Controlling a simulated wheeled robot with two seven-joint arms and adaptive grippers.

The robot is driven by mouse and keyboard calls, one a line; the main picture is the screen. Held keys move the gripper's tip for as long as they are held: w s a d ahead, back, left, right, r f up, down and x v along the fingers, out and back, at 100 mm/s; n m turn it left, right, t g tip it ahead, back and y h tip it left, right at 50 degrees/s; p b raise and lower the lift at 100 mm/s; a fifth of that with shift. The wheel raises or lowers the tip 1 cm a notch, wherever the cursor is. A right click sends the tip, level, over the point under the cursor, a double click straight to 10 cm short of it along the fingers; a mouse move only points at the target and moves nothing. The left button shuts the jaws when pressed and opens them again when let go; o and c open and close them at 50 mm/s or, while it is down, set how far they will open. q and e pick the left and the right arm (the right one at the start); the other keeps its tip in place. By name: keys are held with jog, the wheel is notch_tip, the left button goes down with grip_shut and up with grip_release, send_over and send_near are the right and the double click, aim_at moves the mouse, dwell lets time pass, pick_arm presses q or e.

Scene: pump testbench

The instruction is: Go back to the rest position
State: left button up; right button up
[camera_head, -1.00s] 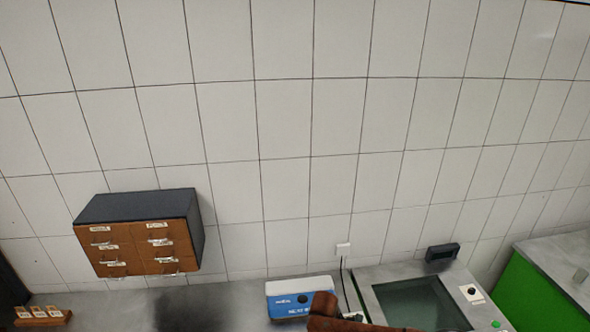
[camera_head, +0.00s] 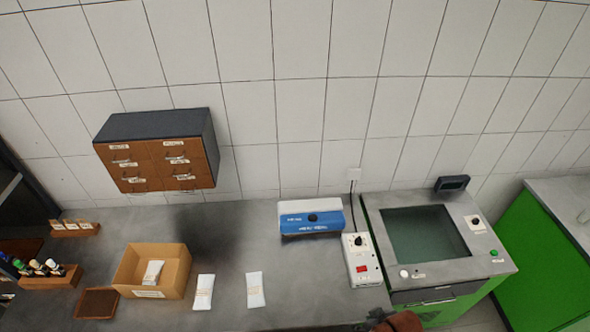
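A small brown and dark part of my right gripper (camera_head: 398,322) shows at the bottom edge of the head view, right of centre. It is in front of the bench, below the green machine's drawer. Most of it is cut off by the frame, and its fingers cannot be made out, so I cannot tell whether it is open or shut. My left gripper is not in view.
The grey bench holds a cardboard box (camera_head: 125,272) with a white packet inside, two white packets (camera_head: 256,290), a blue-white device (camera_head: 310,222), a white control box (camera_head: 361,268) and bottles in a rack (camera_head: 48,284). A green machine (camera_head: 470,230) stands right. A drawer cabinet (camera_head: 160,128) hangs above.

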jog(key=s+d+r+m+h, duration=0.25)
jog(key=s+d+m, duration=0.25)
jog(key=s+d, duration=0.65)
notch_tip(320, 180, down, 41)
jog(key=n+g+b, duration=0.1)
jog(key=g+b, duration=0.1)
jog(key=b, duration=0.9)
jog(key=s+f+b, duration=0.4)
jog(key=s+f, duration=0.5)
jog(key=f, duration=0.5)
jog(key=s+f+g+b, duration=0.1)
jog(key=s+f+b, duration=0.4)
jog(key=s+f, duration=0.5)
notch_tip(320, 180, down, 4)
jog(key=shift+s+r+n, duration=0.1)
jog(key=shift+s+n, duration=0.15)
jog(key=shift+n, duration=0.05)
jog(key=shift+a, duration=0.1)
